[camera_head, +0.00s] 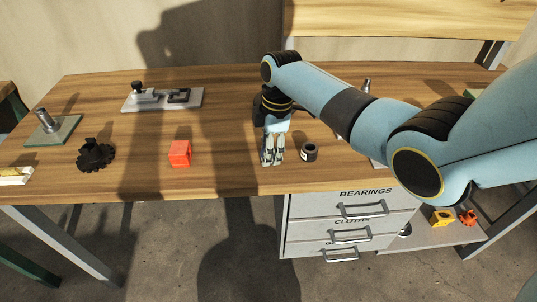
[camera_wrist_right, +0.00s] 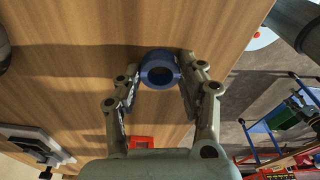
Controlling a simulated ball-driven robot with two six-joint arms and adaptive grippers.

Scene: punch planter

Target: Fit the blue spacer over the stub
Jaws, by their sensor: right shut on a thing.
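The blue spacer (camera_wrist_right: 158,55), a thick ring with a round hole, is between the fingertips of my right gripper (camera_wrist_right: 160,72) in the right wrist view. The gripper is shut on it, one finger on each side. In the head view my right gripper (camera_head: 272,160) points down near the table's front edge; the spacer cannot be made out there. An upright metal post (camera_head: 46,121) stands on a green plate at the far left. Another post (camera_head: 367,85) shows behind my right arm, its lower part hidden. I cannot tell which is the stub. My left gripper is out of view.
A dark jar (camera_head: 309,153) stands just right of my right gripper. A red block (camera_head: 180,153) and a black toothed part (camera_head: 95,155) lie to the left. A grey plate with a clamp (camera_head: 163,99) is at the back. Table between block and gripper is clear.

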